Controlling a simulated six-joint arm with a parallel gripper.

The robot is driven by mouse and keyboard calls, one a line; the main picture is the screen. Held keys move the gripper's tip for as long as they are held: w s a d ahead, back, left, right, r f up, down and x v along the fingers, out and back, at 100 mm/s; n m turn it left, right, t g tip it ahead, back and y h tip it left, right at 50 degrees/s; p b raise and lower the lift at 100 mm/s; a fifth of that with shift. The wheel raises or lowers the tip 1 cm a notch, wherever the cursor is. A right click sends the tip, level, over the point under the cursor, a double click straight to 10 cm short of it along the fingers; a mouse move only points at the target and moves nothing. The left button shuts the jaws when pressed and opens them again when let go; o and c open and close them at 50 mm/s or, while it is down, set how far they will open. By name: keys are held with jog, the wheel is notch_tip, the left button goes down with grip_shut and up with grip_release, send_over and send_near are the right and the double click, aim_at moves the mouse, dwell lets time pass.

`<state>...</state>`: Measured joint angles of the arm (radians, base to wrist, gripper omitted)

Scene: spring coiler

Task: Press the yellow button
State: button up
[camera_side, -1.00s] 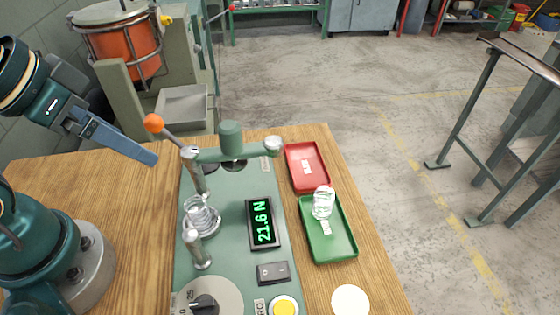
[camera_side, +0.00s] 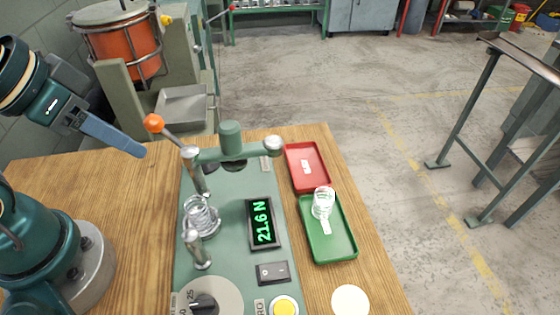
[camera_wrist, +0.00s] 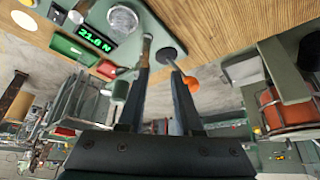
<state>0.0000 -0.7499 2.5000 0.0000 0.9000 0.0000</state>
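The yellow button (camera_side: 284,307) is a round yellow cap in a white ring at the front edge of the green machine panel (camera_side: 225,290), cut by the bottom of the side view. I cannot make it out in the wrist view. My gripper (camera_side: 142,151) is in the air at the left of the machine, behind and well away from the button. In the wrist view, the two fingers of my gripper (camera_wrist: 162,66) stand apart with nothing between them, so it is open.
The lever with an orange knob (camera_side: 153,123) rises near my fingers. A coil spring (camera_side: 200,215) stands on the machine. The display (camera_side: 263,223) reads 21.6 N. A black rocker switch (camera_side: 272,272) and a dial (camera_side: 205,303) flank the button. Green (camera_side: 330,245) and red (camera_side: 306,168) trays lie right.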

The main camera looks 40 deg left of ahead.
grip_shut()
dwell(1.4)
